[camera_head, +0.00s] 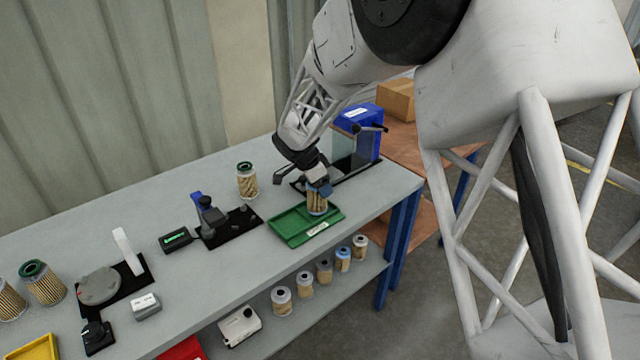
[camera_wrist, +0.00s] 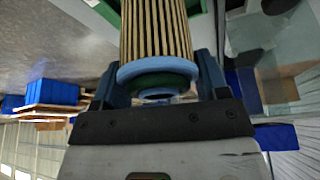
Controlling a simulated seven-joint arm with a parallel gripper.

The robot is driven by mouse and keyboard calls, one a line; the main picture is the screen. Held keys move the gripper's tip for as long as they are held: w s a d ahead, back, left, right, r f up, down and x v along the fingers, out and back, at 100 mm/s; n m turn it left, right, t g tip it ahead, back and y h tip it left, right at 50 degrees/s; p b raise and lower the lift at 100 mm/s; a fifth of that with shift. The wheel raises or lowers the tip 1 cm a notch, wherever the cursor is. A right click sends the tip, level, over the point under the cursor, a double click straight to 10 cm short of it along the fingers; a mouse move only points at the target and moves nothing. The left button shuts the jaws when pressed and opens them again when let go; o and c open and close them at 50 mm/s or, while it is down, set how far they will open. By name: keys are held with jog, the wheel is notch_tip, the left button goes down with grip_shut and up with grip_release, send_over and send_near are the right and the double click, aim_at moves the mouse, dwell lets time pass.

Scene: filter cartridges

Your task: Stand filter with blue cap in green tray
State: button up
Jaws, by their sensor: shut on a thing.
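The filter with the blue cap (camera_wrist: 155,40) has a pleated tan body and a light blue end ring around a dark green inner ring. My gripper (camera_wrist: 160,88) is shut on it at the capped end in the wrist view. In the head view my gripper (camera_head: 317,186) holds the filter (camera_head: 317,204) upright over the right part of the green tray (camera_head: 290,238). The filter's lower end is at the tray's floor or just above it; I cannot tell which. The tray is a shallow green box with a white label on its front, otherwise empty.
A green-capped filter (camera_head: 247,180) stands left behind the tray. A black-based fixture with a blue part (camera_head: 205,212) is to the left. A blue machine (camera_head: 360,122) stands behind right. Several filters (camera_head: 305,284) stand on the lower shelf. The bench's front edge is close to the tray.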

jog(key=shift+f, duration=0.2)
dwell(0.5)
jog(key=o, duration=1.1)
jog(key=shift+o, duration=0.3)
jog(key=shift+r, duration=0.2)
jog(key=shift+r, duration=0.7)
jog(key=shift+r, duration=0.3)
jog(key=shift+r, duration=3.05)
